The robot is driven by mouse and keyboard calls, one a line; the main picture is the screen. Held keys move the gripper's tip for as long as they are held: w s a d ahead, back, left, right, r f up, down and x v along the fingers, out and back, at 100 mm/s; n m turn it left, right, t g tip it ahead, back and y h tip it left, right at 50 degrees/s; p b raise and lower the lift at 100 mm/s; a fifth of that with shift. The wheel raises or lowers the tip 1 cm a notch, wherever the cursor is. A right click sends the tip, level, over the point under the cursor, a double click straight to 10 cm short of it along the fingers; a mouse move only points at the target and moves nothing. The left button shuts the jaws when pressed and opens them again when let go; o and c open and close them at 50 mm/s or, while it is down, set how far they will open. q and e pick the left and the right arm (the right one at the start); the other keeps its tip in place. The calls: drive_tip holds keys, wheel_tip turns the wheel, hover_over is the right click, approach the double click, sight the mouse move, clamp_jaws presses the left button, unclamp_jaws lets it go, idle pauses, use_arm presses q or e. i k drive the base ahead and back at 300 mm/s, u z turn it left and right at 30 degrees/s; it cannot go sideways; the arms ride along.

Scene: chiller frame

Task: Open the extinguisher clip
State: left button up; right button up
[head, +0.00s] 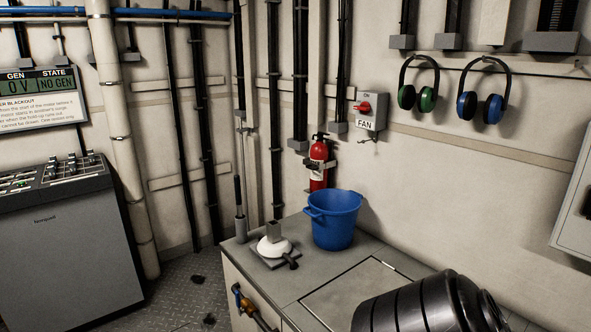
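A red fire extinguisher (319,152) hangs upright on the wall in the head view, behind and just above a blue bucket. The clip's latch is too small to make out clearly. The extinguisher's lower end is partly hidden by the bucket. Neither of my grippers shows in this view.
The blue bucket (333,219) stands on the grey cabinet top (330,262) in front of the extinguisher. A black ribbed object (425,304) fills the front right. A fan switch (371,110) is on the wall.

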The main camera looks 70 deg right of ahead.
sight(312, 166)
drive_tip(key=z, duration=0.45)
drive_tip(key=i, duration=2.15)
drive_tip(key=z, duration=1.85)
drive_tip(key=i, duration=1)
drive_tip(key=z, duration=1)
